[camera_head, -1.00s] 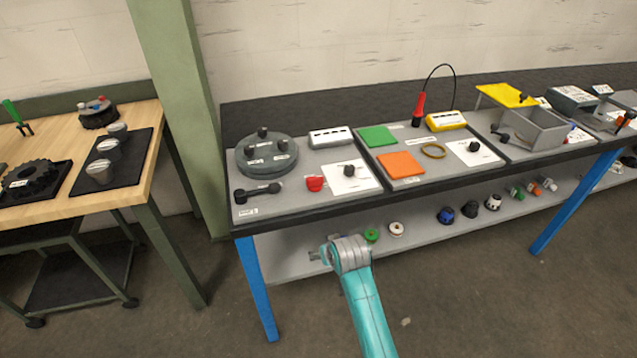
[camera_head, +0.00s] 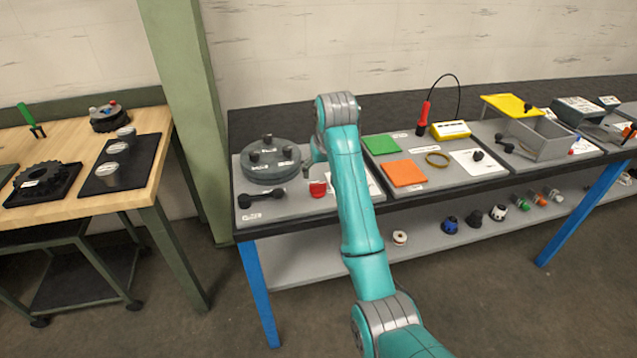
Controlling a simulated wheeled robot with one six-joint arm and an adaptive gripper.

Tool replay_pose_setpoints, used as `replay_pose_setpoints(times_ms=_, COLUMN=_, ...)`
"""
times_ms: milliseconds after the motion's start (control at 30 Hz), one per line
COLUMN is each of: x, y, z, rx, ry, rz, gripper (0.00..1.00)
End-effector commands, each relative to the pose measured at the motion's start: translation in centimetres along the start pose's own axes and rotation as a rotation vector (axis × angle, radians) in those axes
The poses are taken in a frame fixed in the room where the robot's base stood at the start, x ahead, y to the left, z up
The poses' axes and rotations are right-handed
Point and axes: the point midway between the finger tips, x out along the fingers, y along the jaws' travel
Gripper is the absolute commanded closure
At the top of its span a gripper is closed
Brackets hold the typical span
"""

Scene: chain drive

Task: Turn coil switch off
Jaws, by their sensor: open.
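Two white cards with black knobs were on the bench trays; I cannot read which one is the coil switch. The left card (camera_head: 374,186) is mostly behind my arm, and its knob is hidden. The right black knob (camera_head: 478,155) sits on its white card (camera_head: 466,165) in the middle tray, in clear view. My gripper (camera_head: 311,166) is over the left tray, beside the round grey fixture and just above the red part (camera_head: 317,188). It is small and partly hidden by my wrist, open, with nothing seen in it.
The left tray holds the round grey fixture (camera_head: 270,162) and a black bar (camera_head: 261,196). The middle tray has a green pad (camera_head: 381,144), an orange pad (camera_head: 405,173), a ring (camera_head: 437,160) and a yellow meter (camera_head: 450,129). A grey bin (camera_head: 541,140) stands further right.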

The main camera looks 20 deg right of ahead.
Motion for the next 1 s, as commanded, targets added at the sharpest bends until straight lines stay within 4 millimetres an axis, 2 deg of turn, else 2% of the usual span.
replay_pose_setpoints(times_ms=100, x=-1.0, y=0.0, z=-0.7, rx=0.0, ry=-0.011, rz=0.0, gripper=0.21)
replay_pose_setpoints(times_ms=233, x=-0.5, y=0.0, z=-0.7, rx=0.0, ry=-0.016, rz=0.0, gripper=0.21)
replay_pose_setpoints(times_ms=367, x=1.3, y=0.0, z=-0.6, rx=0.0, ry=-0.017, rz=0.0, gripper=0.21)
replay_pose_setpoints(times_ms=700, x=7.1, y=0.0, z=-0.5, rx=0.0, ry=-0.016, rz=0.0, gripper=0.21)
replay_pose_setpoints(times_ms=900, x=9.1, y=0.0, z=-0.5, rx=0.0, ry=-0.014, rz=0.0, gripper=0.21)
replay_pose_setpoints(times_ms=1000, x=9.5, y=0.0, z=-0.6, rx=0.0, ry=-0.013, rz=0.0, gripper=0.21)
